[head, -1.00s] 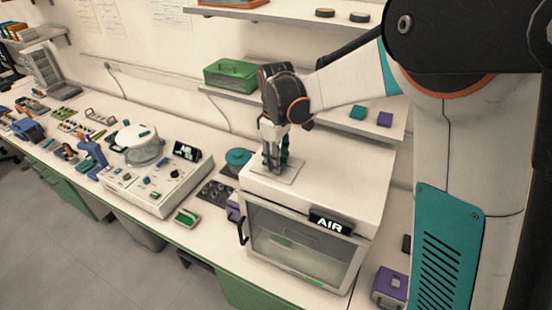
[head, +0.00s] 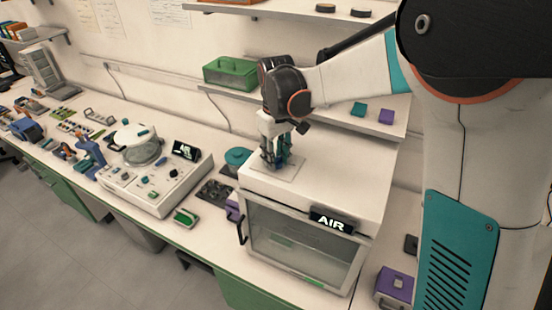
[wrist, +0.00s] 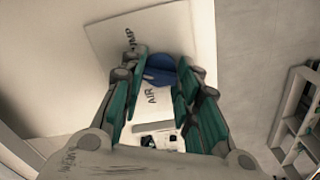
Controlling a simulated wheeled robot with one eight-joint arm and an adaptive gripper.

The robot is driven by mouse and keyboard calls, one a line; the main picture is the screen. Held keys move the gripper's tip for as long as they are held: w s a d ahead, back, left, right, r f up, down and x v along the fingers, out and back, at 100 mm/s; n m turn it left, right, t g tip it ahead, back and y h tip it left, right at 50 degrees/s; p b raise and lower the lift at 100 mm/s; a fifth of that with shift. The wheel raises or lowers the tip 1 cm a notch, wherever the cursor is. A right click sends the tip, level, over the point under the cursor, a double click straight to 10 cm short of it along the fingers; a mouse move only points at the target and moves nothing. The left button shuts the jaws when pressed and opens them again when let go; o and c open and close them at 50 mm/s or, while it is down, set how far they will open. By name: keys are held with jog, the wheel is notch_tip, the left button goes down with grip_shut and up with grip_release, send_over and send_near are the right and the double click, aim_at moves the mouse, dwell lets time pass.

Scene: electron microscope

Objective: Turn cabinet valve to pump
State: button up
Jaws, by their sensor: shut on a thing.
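The vacuum cabinet (head: 340,190) is a white box with a glass front door, standing on the bench. A lit sign (head: 332,222) on its front reads AIR. A pale square plate (head: 291,176) lies on its top; in the wrist view the plate (wrist: 105,38) carries the labels PUMP (wrist: 130,38) and AIR (wrist: 151,95). The blue valve handle (wrist: 160,69) sits on this plate, between the labels. My gripper (head: 276,160) points down at the plate. In the wrist view my gripper (wrist: 158,82) has its teal fingers on either side of the handle, shut on it. The fingers partly hide the handle.
A shelf (head: 385,127) with a green box (head: 230,74) and small blocks hangs behind the cabinet. A white instrument (head: 155,175) and a teal round lid (head: 237,157) stand to the left. A purple box (head: 394,285) is at the right.

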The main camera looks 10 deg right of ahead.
jog(key=m+b, duration=0.1)
jog(key=m, duration=0.5)
jog(key=shift+m+b, duration=0.3)
dwell(0.4)
jog(key=o, duration=1.1)
notch_tip(320, 180, up, 12)
jog(key=shift+s+f, duration=0.1)
